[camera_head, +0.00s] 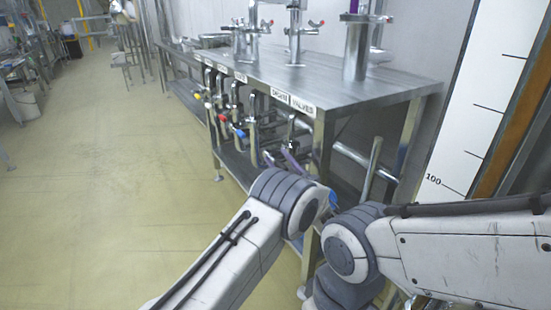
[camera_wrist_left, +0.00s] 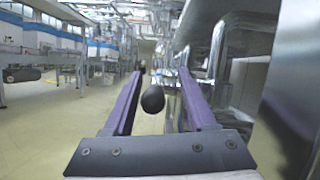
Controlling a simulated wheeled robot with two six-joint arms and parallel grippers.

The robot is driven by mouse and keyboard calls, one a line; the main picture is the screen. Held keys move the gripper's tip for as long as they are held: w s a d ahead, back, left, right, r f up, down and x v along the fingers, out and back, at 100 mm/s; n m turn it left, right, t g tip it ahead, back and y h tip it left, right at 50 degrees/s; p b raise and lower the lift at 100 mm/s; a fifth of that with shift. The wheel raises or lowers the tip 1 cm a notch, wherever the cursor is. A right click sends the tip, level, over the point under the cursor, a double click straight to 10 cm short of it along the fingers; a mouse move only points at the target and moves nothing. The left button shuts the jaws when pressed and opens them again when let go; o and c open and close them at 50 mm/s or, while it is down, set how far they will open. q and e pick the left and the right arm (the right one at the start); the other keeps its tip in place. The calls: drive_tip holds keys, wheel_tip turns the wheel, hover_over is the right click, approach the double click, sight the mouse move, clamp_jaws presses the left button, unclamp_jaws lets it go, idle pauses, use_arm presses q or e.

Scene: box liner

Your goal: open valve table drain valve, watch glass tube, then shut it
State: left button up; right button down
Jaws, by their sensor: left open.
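A steel valve table (camera_head: 345,87) stands at the centre in the head view, with a DRAIN VALVES label (camera_head: 291,101) on its edge. Drain pipes with coloured handles hang below, including a blue one (camera_head: 239,133). My left gripper (camera_head: 290,156) is at the near end of this row, partly hidden by my arm. In the left wrist view its two purple fingers (camera_wrist_left: 160,95) are open, with a dark rounded knob (camera_wrist_left: 153,99) showing between them. I cannot tell how near the knob is. My right arm shows, but its gripper does not. I cannot clearly identify a glass tube.
A white scale board (camera_head: 479,105) marked 100 and an orange-brown upright strip (camera_head: 521,125) stand at the right. Upright pipe fittings (camera_head: 295,35) stand on the tabletop. The floor (camera_head: 110,170) left of the table is clear.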

use_arm(q)
drive_tip(key=shift+a, duration=0.2)
drive_tip(key=shift+a, duration=0.15)
drive_tip(key=c, duration=0.3)
clamp_jaws()
idle(0.7)
